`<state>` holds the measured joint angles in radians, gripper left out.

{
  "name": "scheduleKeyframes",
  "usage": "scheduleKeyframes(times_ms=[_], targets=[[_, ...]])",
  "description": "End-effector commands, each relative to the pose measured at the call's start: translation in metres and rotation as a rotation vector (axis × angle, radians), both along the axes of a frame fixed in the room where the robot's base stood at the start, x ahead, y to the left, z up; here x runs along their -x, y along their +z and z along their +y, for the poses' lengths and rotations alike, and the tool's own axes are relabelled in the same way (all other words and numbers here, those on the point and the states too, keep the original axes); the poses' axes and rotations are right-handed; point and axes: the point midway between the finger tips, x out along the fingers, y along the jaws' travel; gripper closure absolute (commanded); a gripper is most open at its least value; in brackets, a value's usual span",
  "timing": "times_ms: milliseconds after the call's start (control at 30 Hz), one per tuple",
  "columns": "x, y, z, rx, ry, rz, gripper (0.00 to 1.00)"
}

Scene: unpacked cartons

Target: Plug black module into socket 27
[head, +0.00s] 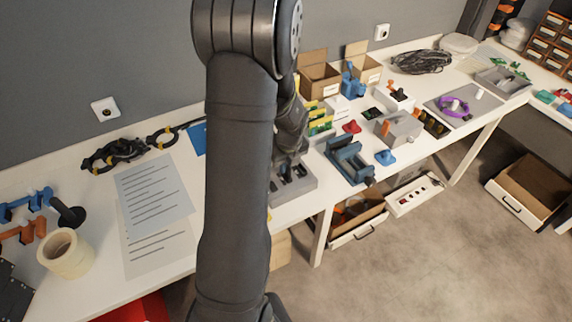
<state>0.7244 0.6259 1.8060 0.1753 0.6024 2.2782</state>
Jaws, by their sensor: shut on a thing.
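My gripper (291,158) hangs just right of my upright arm link, low over a grey block with dark slots (305,185). It is shut on a small dark thing, which I take to be the black module; its outline blends with the gripper and the block. I cannot tell whether the module touches the block or is above it. The left part of the block is hidden behind my arm. No socket numbers are readable, so I cannot tell which socket is 27.
A blue vise (348,160) stands close right of the block, with a red knob (351,127) behind it. Open cartons (318,75) stand by the wall. Paper sheets (152,195) and a tape roll (65,253) lie left. The table's front edge is close to the block.

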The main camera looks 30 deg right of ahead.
Motion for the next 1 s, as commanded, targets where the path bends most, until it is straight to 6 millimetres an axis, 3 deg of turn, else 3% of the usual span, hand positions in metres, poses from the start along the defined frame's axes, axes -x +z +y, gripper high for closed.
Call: scheduleKeyframes(times_ms=[900,933,1000], targets=[[-0.0002,-0.0048,-0.0002,0.000,0.000,0.000,1.00],[-0.0002,-0.0048,-0.0002,0.000,0.000,0.000,0.85],[-0.0001,-0.0049,-0.0001,0.000,0.000,0.000,0.72]])
